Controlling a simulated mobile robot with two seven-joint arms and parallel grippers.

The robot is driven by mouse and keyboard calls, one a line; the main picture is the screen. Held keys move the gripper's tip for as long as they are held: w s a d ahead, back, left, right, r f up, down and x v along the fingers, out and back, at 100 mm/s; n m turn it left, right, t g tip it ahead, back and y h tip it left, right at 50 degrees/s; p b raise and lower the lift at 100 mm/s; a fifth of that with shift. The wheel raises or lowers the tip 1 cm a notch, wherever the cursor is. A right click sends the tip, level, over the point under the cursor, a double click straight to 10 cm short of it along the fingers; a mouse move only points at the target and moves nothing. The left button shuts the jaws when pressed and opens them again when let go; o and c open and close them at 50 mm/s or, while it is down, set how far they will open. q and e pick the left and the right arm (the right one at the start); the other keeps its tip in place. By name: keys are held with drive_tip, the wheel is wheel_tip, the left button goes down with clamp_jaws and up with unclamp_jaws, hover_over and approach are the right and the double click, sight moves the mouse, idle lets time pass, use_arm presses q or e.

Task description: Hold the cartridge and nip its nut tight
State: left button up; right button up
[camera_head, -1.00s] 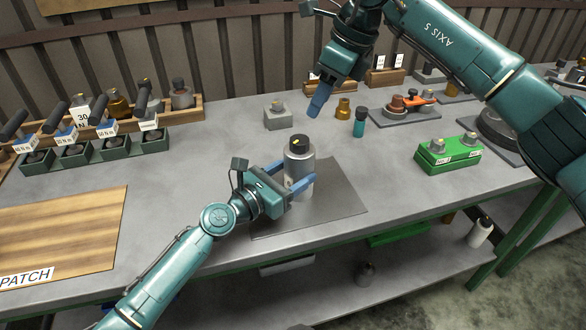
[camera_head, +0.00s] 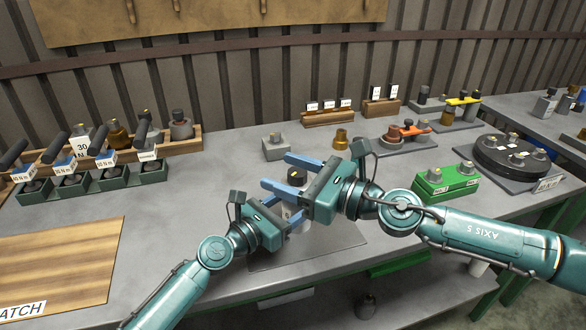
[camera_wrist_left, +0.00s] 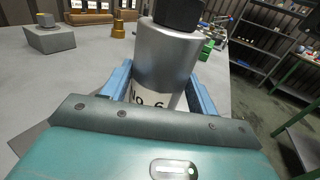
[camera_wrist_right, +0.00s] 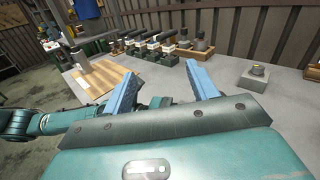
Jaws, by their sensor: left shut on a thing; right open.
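The cartridge is a silver cylinder with a pale, marked lower band; it stands upright in the left wrist view (camera_wrist_left: 166,58), with a black nut (camera_wrist_left: 179,12) on top. My left gripper (camera_head: 290,216) is shut around the cartridge's lower body. In the head view the cartridge (camera_head: 293,212) is mostly hidden behind my right gripper (camera_head: 287,174). My right gripper is open, fingers pointing left, over the cartridge. In the right wrist view nothing is clearly held between its fingers (camera_wrist_right: 163,82).
A grey mat (camera_head: 340,236) lies under the cartridge. A grey block (camera_head: 274,147) and a brass fitting (camera_head: 340,139) stand behind. A green block (camera_head: 446,184) is to the right. Torque tools in a rack (camera_head: 110,182) and a wooden board (camera_head: 60,250) are on the left.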

sight(292, 168)
drive_tip(key=s+d+f+m+t+h, duration=0.1)
drive_tip(key=d+f+m+t+h, duration=0.4)
drive_tip(key=d+m+t+h, duration=0.15)
drive_tip(key=shift+g+y, duration=0.25)
drive_tip(key=shift+y, duration=0.2)
drive_tip(key=x, duration=1.1)
drive_tip(key=shift+w+d+f, duration=0.15)
drive_tip(key=shift+w+d, duration=0.05)
drive_tip(key=shift+d, duration=0.05)
drive_tip(key=shift+c, duration=0.6)
drive_tip(key=c, duration=0.9)
